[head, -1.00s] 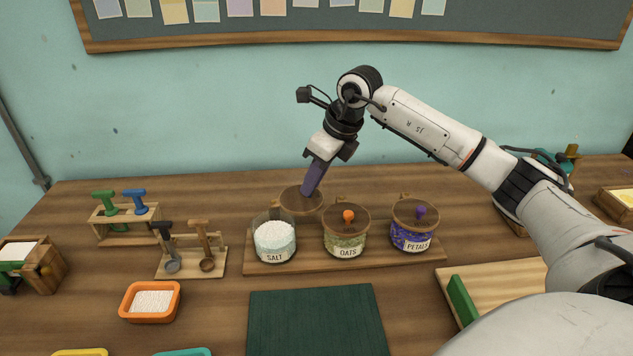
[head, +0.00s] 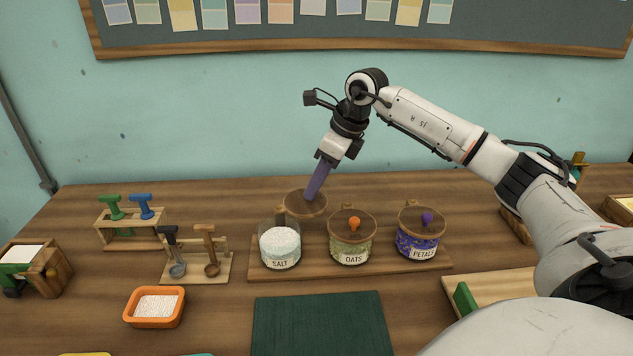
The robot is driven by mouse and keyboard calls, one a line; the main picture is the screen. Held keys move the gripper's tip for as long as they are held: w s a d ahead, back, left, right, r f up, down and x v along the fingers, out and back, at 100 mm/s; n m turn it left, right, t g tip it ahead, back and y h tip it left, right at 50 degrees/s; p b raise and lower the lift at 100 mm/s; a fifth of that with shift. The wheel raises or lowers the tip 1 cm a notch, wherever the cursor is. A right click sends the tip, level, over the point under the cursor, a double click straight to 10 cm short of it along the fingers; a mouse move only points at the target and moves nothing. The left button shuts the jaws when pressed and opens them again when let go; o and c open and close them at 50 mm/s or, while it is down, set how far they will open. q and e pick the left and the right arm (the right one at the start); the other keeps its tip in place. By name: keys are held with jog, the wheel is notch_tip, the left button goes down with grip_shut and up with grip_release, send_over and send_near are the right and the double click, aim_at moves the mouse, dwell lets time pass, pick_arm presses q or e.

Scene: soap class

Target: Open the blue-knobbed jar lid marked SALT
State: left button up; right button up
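The SALT jar (head: 280,250) is glass with white grains and stands at the left end of a wooden rack (head: 310,272). Its mouth is uncovered. Its round wooden lid (head: 296,208) sits swung aside, behind and to the right of the mouth, near a small wooden post at the jar's back. My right gripper (head: 312,195) points down at the lid's middle with its purple fingers close together. They look closed around the knob, which is hidden, so its blue colour does not show. My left gripper is not in view.
The lidded OATS jar (head: 350,248) has an orange knob and the lidded PETALS jar (head: 417,245) a purple one. Scoops hang on a stand (head: 200,272) at left, near an orange tray (head: 132,308). A dark green mat (head: 320,325) lies bare in front.

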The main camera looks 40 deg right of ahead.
jog(key=shift+r, duration=0.1)
jog(key=v, duration=1)
dwell(0.6)
